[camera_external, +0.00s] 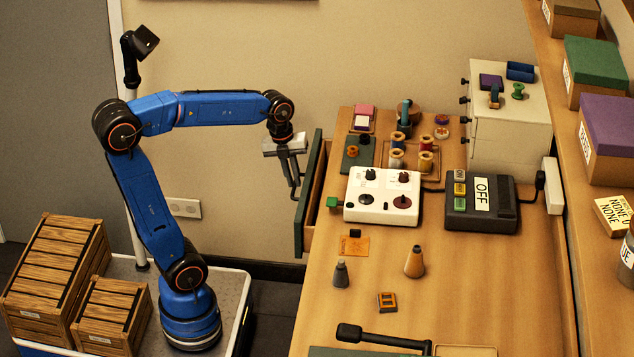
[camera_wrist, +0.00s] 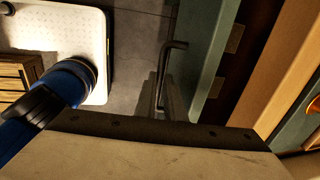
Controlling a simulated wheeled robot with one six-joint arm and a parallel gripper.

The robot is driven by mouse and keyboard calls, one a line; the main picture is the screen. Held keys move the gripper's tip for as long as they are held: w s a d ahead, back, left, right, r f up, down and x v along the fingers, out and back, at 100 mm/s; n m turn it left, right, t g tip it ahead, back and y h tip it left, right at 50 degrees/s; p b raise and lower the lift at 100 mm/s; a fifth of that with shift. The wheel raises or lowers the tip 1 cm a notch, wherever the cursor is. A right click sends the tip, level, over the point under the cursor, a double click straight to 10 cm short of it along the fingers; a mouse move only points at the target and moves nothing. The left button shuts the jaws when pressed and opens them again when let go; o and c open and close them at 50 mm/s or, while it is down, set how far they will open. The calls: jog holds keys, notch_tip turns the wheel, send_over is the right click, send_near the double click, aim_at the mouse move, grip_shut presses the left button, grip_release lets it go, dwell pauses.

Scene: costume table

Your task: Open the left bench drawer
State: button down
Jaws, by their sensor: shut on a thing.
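The left bench drawer has a dark green front (camera_external: 310,194) and stands pulled out from the left side of the wooden bench, with a gap of pale wooden interior showing behind the front. In the wrist view the green front (camera_wrist: 203,62) runs down the right of centre, with the dark bar handle (camera_wrist: 167,70) on its outer side. My gripper (camera_external: 294,182) points down at the outer side of the drawer front and is shut on the handle.
The bench top (camera_external: 450,290) holds a white control box (camera_external: 382,198), a dark box marked OFF (camera_external: 481,203), thread spools and small cones. Wooden crates (camera_external: 60,270) stand on my base at the left. Floor is free left of the drawer front.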

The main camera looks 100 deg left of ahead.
jog(key=s, duration=1.7)
jog(key=shift+s, duration=0.35)
jog(key=c, duration=1.8)
grip_release()
jog(key=shift+c, duration=0.2)
jog(key=shift+r, duration=0.1)
jog(key=s+r, duration=0.3)
jog(key=r, duration=1.4)
jog(key=shift+s+f, duration=0.1)
jog(key=w+f, duration=0.3)
jog(key=f, duration=1.4)
